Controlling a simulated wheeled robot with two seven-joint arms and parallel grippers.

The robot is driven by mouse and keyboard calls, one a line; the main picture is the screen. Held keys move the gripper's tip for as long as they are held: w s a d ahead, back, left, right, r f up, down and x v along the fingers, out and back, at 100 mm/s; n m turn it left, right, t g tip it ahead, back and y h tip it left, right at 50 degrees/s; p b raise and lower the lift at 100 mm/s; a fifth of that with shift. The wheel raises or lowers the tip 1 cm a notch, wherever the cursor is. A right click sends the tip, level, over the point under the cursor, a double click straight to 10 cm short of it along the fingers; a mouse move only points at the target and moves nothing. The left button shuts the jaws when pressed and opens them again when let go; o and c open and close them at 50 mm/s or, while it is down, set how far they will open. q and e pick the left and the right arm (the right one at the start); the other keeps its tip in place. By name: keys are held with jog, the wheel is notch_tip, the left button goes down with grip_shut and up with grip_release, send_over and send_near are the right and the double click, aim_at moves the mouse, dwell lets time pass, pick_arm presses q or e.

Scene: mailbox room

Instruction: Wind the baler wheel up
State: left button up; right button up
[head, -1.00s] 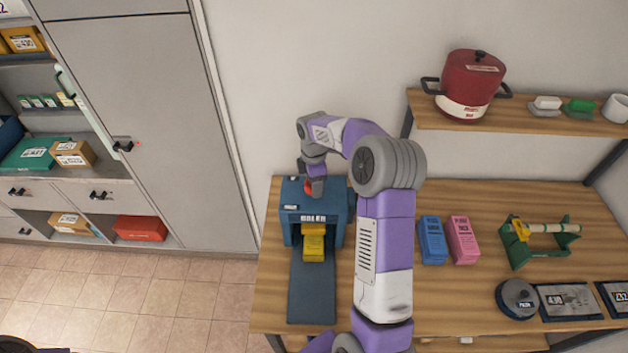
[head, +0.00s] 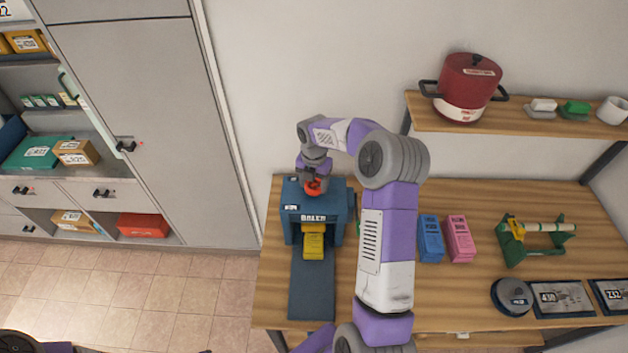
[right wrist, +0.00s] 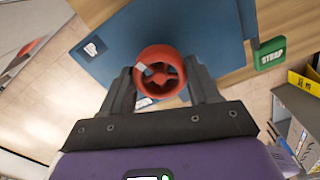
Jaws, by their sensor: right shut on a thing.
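The blue baler (head: 294,228) stands on the left part of the wooden table. Its small red wheel (head: 314,187) is on top; in the right wrist view the wheel (right wrist: 160,57) is a red ring with spokes and a pale mark on its left rim. My right gripper (head: 313,181) points down over the baler top and is shut on the wheel, with one finger on each side in the right wrist view (right wrist: 161,82). A label reading UP (right wrist: 91,48) is beside the wheel. Yellow blocks (head: 314,243) sit in the baler's mouth. My left gripper is not in view.
A green STRAP button (right wrist: 270,53) is beside the baler. Blue (head: 431,238) and pink (head: 460,238) boxes and a green stand (head: 530,243) are to the right of my arm. A shelf with a red pot (head: 468,85) hangs above.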

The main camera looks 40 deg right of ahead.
aim_at(314, 184)
jog(key=n, duration=0.2)
jog(key=shift+r+n, duration=0.15)
jog(key=shift+n, duration=0.25)
jog(key=shift+w+n, duration=0.1)
jog(key=shift+n, duration=1.3)
jog(key=o, duration=1.1)
jog(key=shift+c, duration=0.2)
notch_tip(314, 184, up, 7)
jog(key=shift+r, duration=0.2)
